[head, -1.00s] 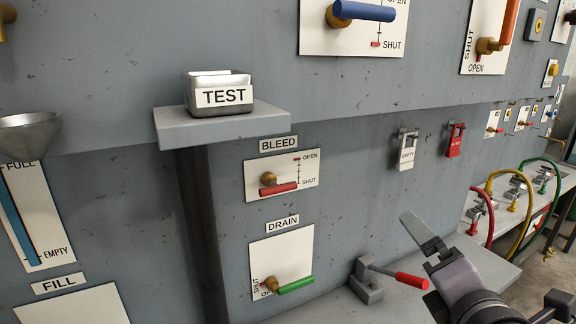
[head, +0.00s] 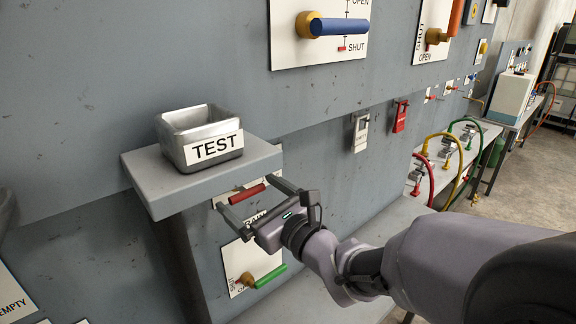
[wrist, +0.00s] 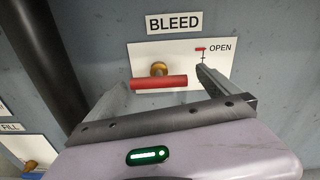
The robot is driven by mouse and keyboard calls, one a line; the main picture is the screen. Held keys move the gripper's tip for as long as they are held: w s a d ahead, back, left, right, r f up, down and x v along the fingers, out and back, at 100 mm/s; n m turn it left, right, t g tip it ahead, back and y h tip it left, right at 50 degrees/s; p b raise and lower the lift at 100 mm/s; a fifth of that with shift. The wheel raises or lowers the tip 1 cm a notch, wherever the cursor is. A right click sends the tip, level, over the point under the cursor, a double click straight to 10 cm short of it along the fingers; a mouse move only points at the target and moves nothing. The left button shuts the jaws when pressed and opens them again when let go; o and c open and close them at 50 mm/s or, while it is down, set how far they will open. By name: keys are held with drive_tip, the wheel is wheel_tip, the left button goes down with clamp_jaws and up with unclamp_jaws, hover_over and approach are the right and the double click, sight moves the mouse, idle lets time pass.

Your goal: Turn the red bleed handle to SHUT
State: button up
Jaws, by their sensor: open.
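The red bleed handle (wrist: 147,84) lies about level in front of its brass hub (wrist: 158,68), on a white plate (wrist: 143,54) under the BLEED label (wrist: 174,22). The plate's OPEN mark (wrist: 219,48) is at upper right; the SHUT mark is hidden behind my gripper. In the head view the red handle (head: 247,194) shows between my fingers. My gripper (head: 246,192) is open at the plate, one finger off each end of the handle. In the wrist view my gripper (wrist: 160,82) also spans the handle, with no clear contact.
A grey shelf (head: 150,180) with a metal TEST bin (head: 190,128) juts out just above left of my gripper. A dark post (wrist: 40,50) stands left of the plate. The green drain handle (head: 270,277) is below. Hanging tags (head: 361,132) are at right.

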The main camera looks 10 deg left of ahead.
drive_tip(key=shift+x, duration=0.85)
drive_tip(key=c, duration=1.1)
drive_tip(key=shift+c, duration=0.2)
